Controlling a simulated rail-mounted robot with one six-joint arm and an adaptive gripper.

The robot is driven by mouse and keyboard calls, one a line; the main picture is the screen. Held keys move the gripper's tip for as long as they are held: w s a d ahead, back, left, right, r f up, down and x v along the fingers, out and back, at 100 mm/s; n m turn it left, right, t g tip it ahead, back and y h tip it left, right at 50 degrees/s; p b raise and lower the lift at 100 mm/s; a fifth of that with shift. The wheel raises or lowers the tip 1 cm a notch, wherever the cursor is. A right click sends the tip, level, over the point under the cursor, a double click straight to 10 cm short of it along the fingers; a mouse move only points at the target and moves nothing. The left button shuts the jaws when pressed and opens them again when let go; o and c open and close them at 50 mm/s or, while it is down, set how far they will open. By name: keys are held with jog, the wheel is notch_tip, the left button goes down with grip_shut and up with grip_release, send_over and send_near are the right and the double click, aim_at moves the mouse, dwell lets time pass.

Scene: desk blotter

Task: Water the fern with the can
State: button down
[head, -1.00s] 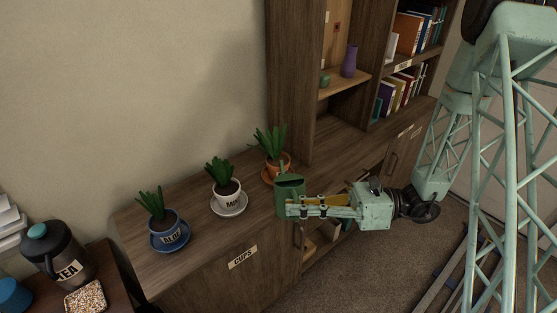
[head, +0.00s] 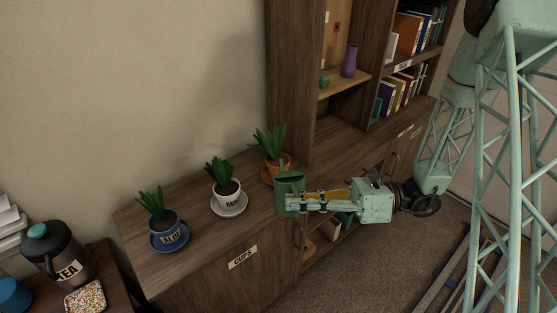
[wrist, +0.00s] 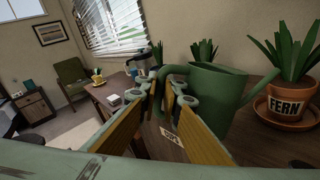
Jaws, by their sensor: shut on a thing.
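The green watering can (head: 288,187) is held by my gripper (head: 291,203), which is shut on its handle (wrist: 172,72). In the wrist view the can's body (wrist: 215,95) is right of the fingers, with its spout reaching right toward the fern. The fern stands in an orange pot labelled FERN (wrist: 285,105) on an orange saucer. In the head view the fern (head: 270,140) is just behind and left of the can, whose body hides part of the pot and saucer. I see no water flowing.
A white-potted plant (head: 226,188) and a blue-potted plant labelled ALOE (head: 164,226) stand left along the wooden cabinet top (head: 200,245). A tall shelf (head: 290,80) rises behind the fern.

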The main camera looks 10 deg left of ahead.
aim_at(297, 215)
jog(key=shift+w+a+r+m, duration=0.15)
jog(key=shift+w+r+m, duration=0.2)
jog(key=shift+r, duration=0.25)
jog(key=shift+w+a+r+m, duration=0.1)
jog(key=shift+w+r+m, duration=0.15)
jog(key=shift+w+r, duration=0.25)
dwell(1.2)
jog(key=shift+s, duration=0.2)
jog(key=shift+s+d+f+n, duration=0.2)
jog(key=shift+s+f+n, duration=0.35)
jog(key=shift+f, duration=0.45)
jog(key=shift+s+d+f+n, duration=0.2)
jog(key=shift+s+f+n, duration=0.3)
jog(key=shift+f, duration=0.5)
jog(key=shift+s+d+f+n, duration=0.2)
jog(key=shift+s+f+n, duration=0.3)
jog(key=shift+f, duration=0.5)
jog(key=shift+s+f, duration=0.2)
jog(key=shift+f, duration=0.05)
jog(key=shift+s+d+f+n+y, duration=0.1)
jog(key=shift+s+f+n+y, duration=0.15)
jog(key=shift+f+n, duration=0.35)
jog(key=shift+s+d+f+n+y, duration=0.15)
jog(key=shift+s+f+n, duration=0.15)
jog(key=shift+f+n, duration=0.25)
jog(key=shift+f, duration=0.15)
